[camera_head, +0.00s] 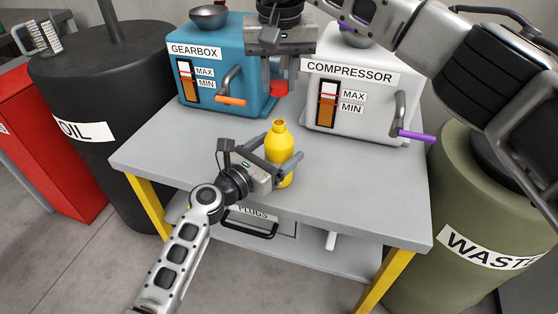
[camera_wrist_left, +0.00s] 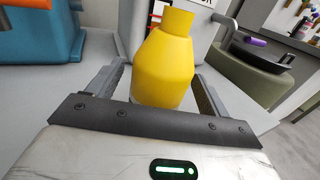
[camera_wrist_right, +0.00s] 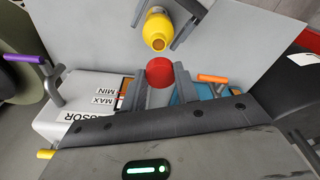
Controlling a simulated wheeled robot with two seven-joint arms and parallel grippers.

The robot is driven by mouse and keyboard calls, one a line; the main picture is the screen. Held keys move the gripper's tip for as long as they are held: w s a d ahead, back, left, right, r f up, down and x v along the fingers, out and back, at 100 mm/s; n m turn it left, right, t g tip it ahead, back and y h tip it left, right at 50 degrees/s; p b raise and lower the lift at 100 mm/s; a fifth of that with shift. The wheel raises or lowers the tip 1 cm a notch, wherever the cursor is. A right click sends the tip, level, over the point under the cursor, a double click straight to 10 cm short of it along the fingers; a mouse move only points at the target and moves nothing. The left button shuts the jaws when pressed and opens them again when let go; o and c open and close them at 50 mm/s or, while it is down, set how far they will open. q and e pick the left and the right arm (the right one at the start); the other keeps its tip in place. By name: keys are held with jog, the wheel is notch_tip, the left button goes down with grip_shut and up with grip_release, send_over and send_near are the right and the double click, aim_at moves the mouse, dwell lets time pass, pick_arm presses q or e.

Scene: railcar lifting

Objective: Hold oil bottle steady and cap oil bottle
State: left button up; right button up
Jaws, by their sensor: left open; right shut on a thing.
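The yellow oil bottle (camera_head: 279,143) stands upright on the grey table with its neck open and bare. My left gripper (camera_head: 281,152) is open, one finger on each side of the bottle. In the left wrist view the bottle (camera_wrist_left: 165,68) is between the fingers, with gaps beside it. My right gripper (camera_head: 278,92) is shut on a red cap (camera_head: 276,87) and points down, behind and above the bottle. In the right wrist view the cap (camera_wrist_right: 160,72) is at the fingertips, apart from the open mouth of the bottle (camera_wrist_right: 158,30).
The blue gearbox (camera_head: 215,65) with an orange-handled lever and the white compressor (camera_head: 345,122) with a purple-handled lever stand at the table's back, close to my right gripper. The table (camera_head: 180,150) is clear left of the bottle. Oil (camera_head: 95,165) and waste (camera_head: 430,215) drums flank it.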

pick_arm(q)
jog(key=shift+w+d, duration=0.2)
jog(key=c, duration=1.5)
jog(key=shift+o, duration=0.2)
pick_arm(e)
send_over(279, 123)
jog(key=shift+s+f, duration=0.15)
jog(key=shift+f, duration=2.3)
jog(key=shift+f, duration=0.1)
jog(key=shift+f, duration=0.8)
jog(key=shift+f, duration=0.55)
